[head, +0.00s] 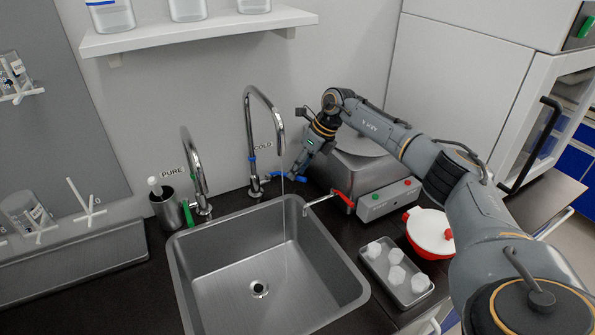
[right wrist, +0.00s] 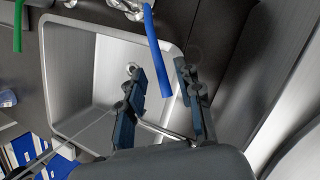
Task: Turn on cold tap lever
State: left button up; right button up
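The cold tap (head: 251,135) is a tall curved metal faucet behind the sink, beside a COLD label. Its blue lever (head: 287,177) points right in the head view, and it also shows in the right wrist view (right wrist: 156,50). A thin line of water runs from the spout down into the sink. My right gripper (head: 297,171) is at the lever's free end. In the right wrist view its two dark fingers are apart, with the blue lever's end between them in the picture. Whether they touch it cannot be told. My left gripper is out of view.
The metal sink (head: 190,284) lies in front. The PURE tap (head: 200,170) with a green lever stands left. A grey device (head: 388,200) with a red-handled spout (head: 343,198), a tray (head: 421,298) of white pieces and a red-white pot (head: 430,231) are at right.

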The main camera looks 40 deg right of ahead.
jog(key=v, duration=1)
jog(key=shift+s+r, duration=0.2)
jog(key=shift+r, duration=0.1)
jog(key=shift+d+f, duration=0.1)
